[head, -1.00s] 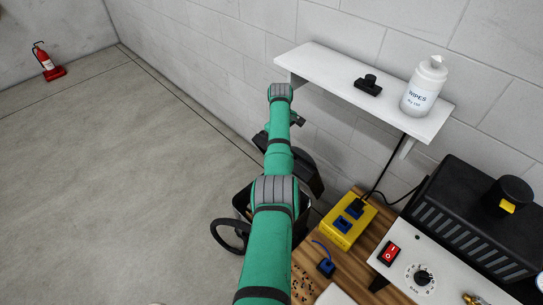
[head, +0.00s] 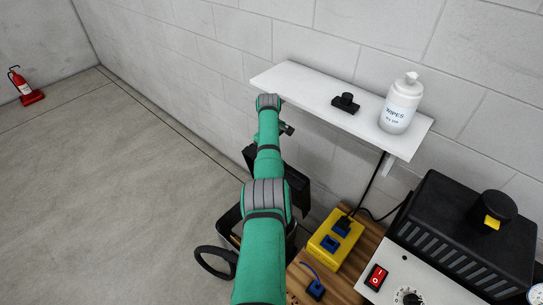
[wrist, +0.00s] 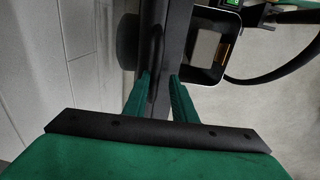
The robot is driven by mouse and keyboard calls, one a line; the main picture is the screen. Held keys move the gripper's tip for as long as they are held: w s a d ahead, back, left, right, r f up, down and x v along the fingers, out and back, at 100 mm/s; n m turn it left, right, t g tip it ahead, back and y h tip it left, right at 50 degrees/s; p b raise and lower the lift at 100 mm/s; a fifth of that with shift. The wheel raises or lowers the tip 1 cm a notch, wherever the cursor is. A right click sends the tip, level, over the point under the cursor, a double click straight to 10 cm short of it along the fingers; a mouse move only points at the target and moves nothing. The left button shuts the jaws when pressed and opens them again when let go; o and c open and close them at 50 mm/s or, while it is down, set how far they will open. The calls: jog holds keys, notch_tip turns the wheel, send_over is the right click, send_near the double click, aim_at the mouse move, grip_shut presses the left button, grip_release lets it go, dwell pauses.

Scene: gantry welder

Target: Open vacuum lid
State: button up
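The vacuum stands on the floor beyond the bench, partly hidden by my arm in the head view. Its dark lid (head: 297,188) stands raised and tilted up against the wall side. The open tub (head: 230,222) shows below it. In the wrist view the lid appears nearly edge-on as a dark bar (wrist: 178,40), with the tub's open mouth (wrist: 222,75) to its right. My gripper (wrist: 161,78) has its green fingers on either side of the bar, which fills the narrow gap. The fingertips are hidden by my arm in the head view.
A black hose (head: 200,267) loops left of the tub. A white wall shelf (head: 300,80) holds a wipes bottle (head: 400,105). A yellow box (head: 335,238) sits on the wooden bench beside the welder (head: 465,235). Floor at left is clear; a fire extinguisher (head: 25,88) stands far left.

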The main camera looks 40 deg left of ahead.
jog(key=shift+w+d, duration=0.1)
jog(key=shift+d, duration=0.15)
notch_tip(320, 180, up, 11)
jog(key=shift+s, duration=0.3)
dwell(0.4)
jog(key=shift+f, duration=0.1)
